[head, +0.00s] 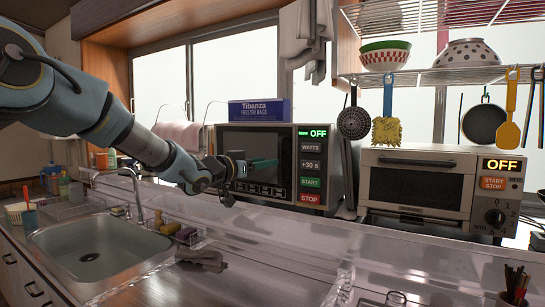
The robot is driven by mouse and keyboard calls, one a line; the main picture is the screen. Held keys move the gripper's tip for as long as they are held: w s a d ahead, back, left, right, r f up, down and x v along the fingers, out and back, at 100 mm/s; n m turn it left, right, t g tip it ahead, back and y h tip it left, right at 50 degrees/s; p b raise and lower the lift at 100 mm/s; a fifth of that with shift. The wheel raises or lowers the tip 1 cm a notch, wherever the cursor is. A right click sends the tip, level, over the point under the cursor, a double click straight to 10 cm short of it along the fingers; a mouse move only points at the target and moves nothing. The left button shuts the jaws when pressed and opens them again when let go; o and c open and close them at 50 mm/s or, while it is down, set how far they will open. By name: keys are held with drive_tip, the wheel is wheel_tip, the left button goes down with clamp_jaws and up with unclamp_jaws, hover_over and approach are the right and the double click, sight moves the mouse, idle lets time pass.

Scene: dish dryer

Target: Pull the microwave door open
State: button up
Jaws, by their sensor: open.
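The microwave (312,148) stands on the raised counter behind the sink, with a dark glass door (262,139) and a button panel on its right side reading OFF, WATTS, START and STOP. The door looks shut and flush with the front.
A blue box (259,111) lies on top of the microwave. A toaster oven (418,190) stands to the right. A sink (95,250) with a tap (135,196) is at the left. A grey cloth (202,258) lies on the counter. Utensils and a pan (484,124) hang at the right.

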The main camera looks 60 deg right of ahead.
sight(280, 179)
drive_tip(key=d, duration=0.2)
drive_tip(key=s+d+p, duration=0.1)
drive_tip(key=d, duration=0.1)
drive_tip(key=d+p, duration=0.1)
drive_tip(key=d, duration=0.2)
drive_tip(key=shift+s, duration=0.25)
drive_tip(key=shift+c, duration=0.3)
clamp_jaws()
idle(0.8)
